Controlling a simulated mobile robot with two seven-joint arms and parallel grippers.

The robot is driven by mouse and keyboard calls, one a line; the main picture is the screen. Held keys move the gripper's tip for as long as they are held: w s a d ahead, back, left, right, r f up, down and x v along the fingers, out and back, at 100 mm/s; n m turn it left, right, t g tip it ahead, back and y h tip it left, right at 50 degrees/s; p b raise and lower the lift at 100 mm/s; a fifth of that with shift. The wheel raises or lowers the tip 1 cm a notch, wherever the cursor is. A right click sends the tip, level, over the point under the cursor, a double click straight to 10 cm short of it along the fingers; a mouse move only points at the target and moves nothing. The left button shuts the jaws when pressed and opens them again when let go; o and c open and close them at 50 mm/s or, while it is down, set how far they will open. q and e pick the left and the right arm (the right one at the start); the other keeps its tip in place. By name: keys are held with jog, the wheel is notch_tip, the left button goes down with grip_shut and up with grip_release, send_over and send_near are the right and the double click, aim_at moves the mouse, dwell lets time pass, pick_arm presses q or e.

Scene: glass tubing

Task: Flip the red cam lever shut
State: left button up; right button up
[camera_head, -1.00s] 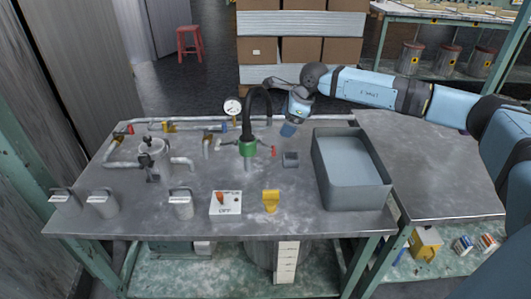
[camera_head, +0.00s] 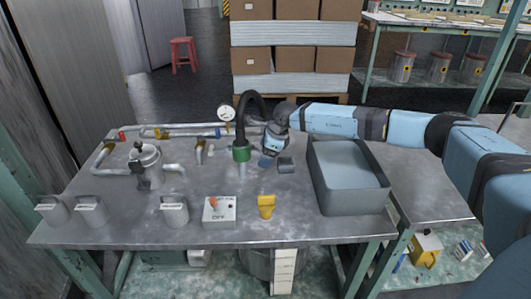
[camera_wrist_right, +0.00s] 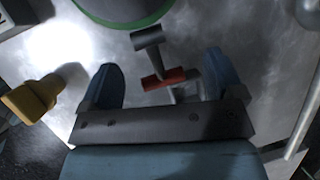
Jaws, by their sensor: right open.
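The red cam lever (camera_wrist_right: 165,79) shows in the right wrist view as a short red bar, with a grey cylindrical piece (camera_wrist_right: 147,40) beside it. It lies between the two spread blue fingers of my right gripper (camera_wrist_right: 160,88), and I see no clear contact. In the head view my right gripper (camera_head: 267,160) is low over the table, just right of the green collar (camera_head: 241,154) under a black curved hose (camera_head: 252,103). The gripper hides the lever there. My left gripper is not in view.
A grey open bin (camera_head: 348,205) stands right of the gripper, and a small grey block (camera_head: 286,165) is close beside it. A yellow piece (camera_head: 266,204) and a switch box (camera_head: 220,212) are nearer the front edge. A pressure gauge (camera_head: 226,113) and pipes (camera_head: 178,132) are behind.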

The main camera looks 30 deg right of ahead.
jog(key=shift+c, duration=0.4)
jog(key=c, duration=0.8)
jog(key=shift+a+f+t+y+b, duration=0.1)
jog(key=shift+f+t+y+b, duration=0.2)
jog(key=shift+f+y+b, duration=0.25)
jog(key=shift+c, duration=0.2)
jog(key=t+y+b, duration=0.1)
jog(key=a+f+t+y+b, duration=0.1)
jog(key=y+b, duration=0.1)
jog(key=shift+w+f+m, duration=0.1)
jog(key=shift+w+m, duration=0.1)
jog(key=shift+m, duration=0.1)
jog(key=shift+w+r+y, duration=0.1)
jog(key=shift+r+y, duration=0.1)
jog(key=shift+y, duration=0.15)
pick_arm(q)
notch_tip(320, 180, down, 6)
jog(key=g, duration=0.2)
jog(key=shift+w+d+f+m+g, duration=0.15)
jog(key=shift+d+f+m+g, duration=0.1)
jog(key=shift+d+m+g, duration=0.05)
pick_arm(e)
jog(key=o, duration=0.9)
jog(key=shift+r, duration=0.1)
